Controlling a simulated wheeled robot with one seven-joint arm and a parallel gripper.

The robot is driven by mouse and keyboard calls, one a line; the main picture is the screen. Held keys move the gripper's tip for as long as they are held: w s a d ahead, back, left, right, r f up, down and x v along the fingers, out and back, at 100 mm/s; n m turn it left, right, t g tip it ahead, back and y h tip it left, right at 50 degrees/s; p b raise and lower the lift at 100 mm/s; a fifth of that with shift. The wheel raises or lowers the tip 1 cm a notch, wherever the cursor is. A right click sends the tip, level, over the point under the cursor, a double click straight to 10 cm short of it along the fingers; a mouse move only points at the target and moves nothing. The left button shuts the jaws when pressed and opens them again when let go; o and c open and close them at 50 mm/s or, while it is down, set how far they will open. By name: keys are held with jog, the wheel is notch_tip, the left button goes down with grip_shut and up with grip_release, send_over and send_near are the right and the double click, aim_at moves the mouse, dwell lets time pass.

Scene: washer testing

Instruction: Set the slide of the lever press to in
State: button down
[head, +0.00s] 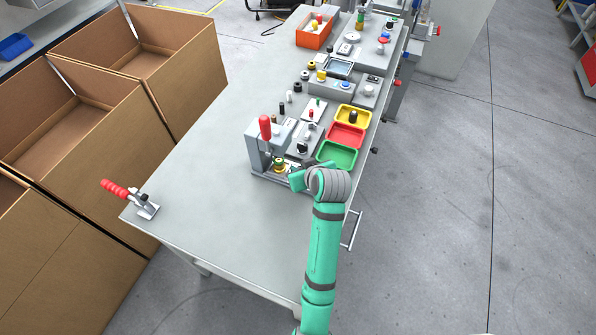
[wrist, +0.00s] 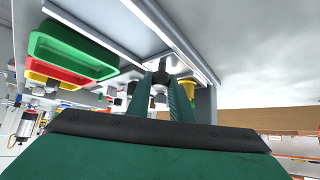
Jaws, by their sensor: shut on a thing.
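The lever press (head: 256,150) is a grey frame with an upright red-handled lever (head: 265,127), standing on the near part of the table. A yellow and dark round part (head: 280,165) sits low in the press. The slide's dark knob (wrist: 160,77) shows in the wrist view between my two green fingers. My gripper (head: 296,178) is at the right side of the press base, and in the wrist view (wrist: 160,90) it is shut on this knob. My arm hides part of the slide in the head view, so how far in it stands cannot be told.
Green (head: 337,155), red (head: 346,135) and yellow (head: 353,117) trays stand just behind my gripper. A red-handled clamp (head: 146,207) is at the table's left corner. Other fixtures fill the far table. The near left tabletop (head: 200,190) is clear. Cardboard boxes (head: 90,130) stand left.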

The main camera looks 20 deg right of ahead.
jog(key=shift+w+a+r, duration=0.1)
jog(key=shift+w+a, duration=0.05)
jog(key=shift+a, duration=0.05)
jog(key=c, duration=1.6)
grip_release()
jog(key=shift+a, duration=0.1)
jog(key=v, duration=1)
jog(key=shift+s+r, duration=0.25)
jog(key=shift+s, duration=0.05)
